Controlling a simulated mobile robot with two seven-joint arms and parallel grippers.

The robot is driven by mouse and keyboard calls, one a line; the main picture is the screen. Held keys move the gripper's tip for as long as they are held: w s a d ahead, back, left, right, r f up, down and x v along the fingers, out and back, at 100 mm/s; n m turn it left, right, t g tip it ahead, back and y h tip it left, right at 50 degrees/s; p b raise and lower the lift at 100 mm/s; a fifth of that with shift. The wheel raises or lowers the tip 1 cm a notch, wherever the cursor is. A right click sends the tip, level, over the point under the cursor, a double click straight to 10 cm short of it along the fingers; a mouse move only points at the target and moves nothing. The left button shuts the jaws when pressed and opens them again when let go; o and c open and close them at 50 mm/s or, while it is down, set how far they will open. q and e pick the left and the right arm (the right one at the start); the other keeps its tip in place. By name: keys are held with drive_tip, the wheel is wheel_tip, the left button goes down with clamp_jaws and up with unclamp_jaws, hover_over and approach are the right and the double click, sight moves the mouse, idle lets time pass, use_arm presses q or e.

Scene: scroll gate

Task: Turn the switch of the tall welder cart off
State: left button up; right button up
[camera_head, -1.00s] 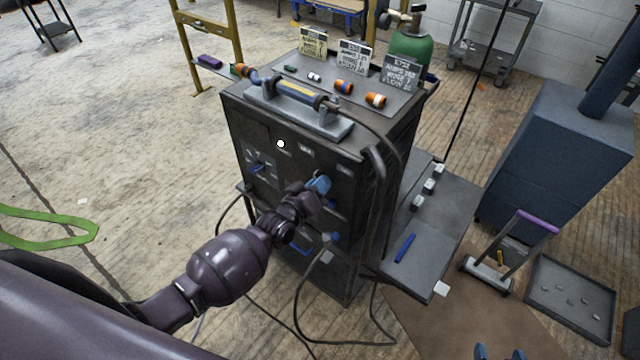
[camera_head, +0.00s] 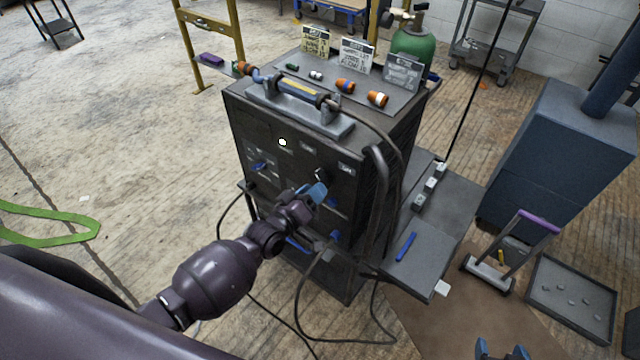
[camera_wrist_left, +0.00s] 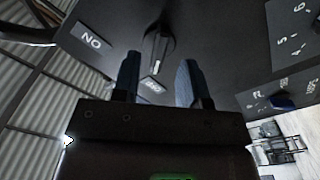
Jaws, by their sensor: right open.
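The tall dark welder cart (camera_head: 290,165) stands mid-view in the head view. Its switch (camera_head: 321,174) is a dark knob on the front panel, just beyond my left gripper. In the left wrist view the switch (camera_wrist_left: 159,45) has a pale bar pointing down toward a small label between the fingers, which seems to read OFF. An upside-down ON label (camera_wrist_left: 92,40) is to its left. My left gripper (camera_head: 316,192) is open, its blue fingertips apart with nothing between them, short of the knob. My right gripper (camera_head: 501,352) is open and empty at the bottom edge.
A torch (camera_head: 298,89) lies in a holder on the cart top, with several small coloured parts and signs. A side shelf (camera_head: 440,225) and a curved dark handle (camera_head: 378,200) flank the panel's right. Cables hang below my left gripper. A blue cabinet (camera_head: 560,150) stands right.

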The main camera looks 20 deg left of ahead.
use_arm(q)
drive_tip(key=v, duration=0.7)
drive_tip(key=shift+s, duration=0.1)
idle(0.4)
